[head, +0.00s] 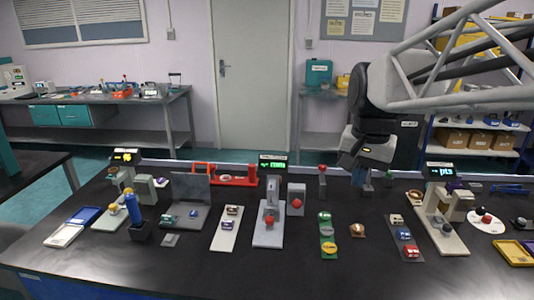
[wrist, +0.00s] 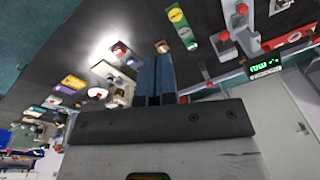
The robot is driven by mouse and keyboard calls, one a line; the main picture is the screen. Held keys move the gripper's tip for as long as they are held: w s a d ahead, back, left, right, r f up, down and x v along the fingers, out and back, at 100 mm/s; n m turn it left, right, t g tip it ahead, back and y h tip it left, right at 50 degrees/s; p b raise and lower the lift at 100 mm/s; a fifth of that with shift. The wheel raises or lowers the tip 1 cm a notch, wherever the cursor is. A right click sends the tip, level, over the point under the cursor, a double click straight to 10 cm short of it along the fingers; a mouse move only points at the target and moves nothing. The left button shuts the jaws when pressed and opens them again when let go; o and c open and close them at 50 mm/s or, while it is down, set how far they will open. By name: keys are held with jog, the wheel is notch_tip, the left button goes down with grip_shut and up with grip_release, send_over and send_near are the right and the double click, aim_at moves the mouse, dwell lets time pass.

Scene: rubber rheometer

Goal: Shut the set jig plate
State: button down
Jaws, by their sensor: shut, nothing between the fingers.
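A dark grey hinged jig (head: 185,217), likely the set jig, sits left of the middle of the bench in the head view. Its plate (head: 190,187) stands up from the back edge, raised off the base. Small parts lie on the base. My gripper (head: 365,182) is well to the right, beyond the middle, above the rear part of the bench and apart from the jig. Its dark fingers (wrist: 161,80) are together in the wrist view, with nothing visible between them. I cannot make out the jig in the wrist view.
A tester with a green display (head: 273,165) and a red-knobbed stand (head: 296,200) stand between the jig and my gripper. A blue-handled tool in a dark holder (head: 138,218) is left of the jig. A red frame (head: 233,180) lies behind. The front bench strip is clear.

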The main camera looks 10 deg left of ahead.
jog(key=w+a+r+m+g, duration=0.1)
jog(key=w+a+m, duration=0.1)
jog(key=w+a, duration=0.6)
jog(key=w+a+r+m+g, duration=0.1)
jog(key=w+a+r+m, duration=0.2)
jog(key=w, duration=1)
jog(key=w+a+m+g, duration=0.1)
jog(key=w+a+m, duration=0.1)
jog(key=w+a, duration=0.7)
jog(key=w+a+f+m+g, duration=0.1)
jog(key=w+a+f+m, duration=0.1)
jog(key=w+a+f, duration=0.3)
jog(key=w+a+f+m+g, duration=0.1)
jog(key=w+a+f+m, duration=0.1)
jog(key=w+a+f, duration=0.3)
jog(key=w+a+f+m, duration=0.2)
jog(key=w+a+f, duration=0.3)
jog(key=w+a, duration=0.5)
jog(key=a, duration=0.6)
jog(key=shift+w+m+g, duration=0.15)
jog(key=shift+m+g, duration=0.25)
jog(key=shift+d+f, duration=0.1)
jog(key=s+f, duration=0.8)
jog(key=shift+f, duration=0.4)
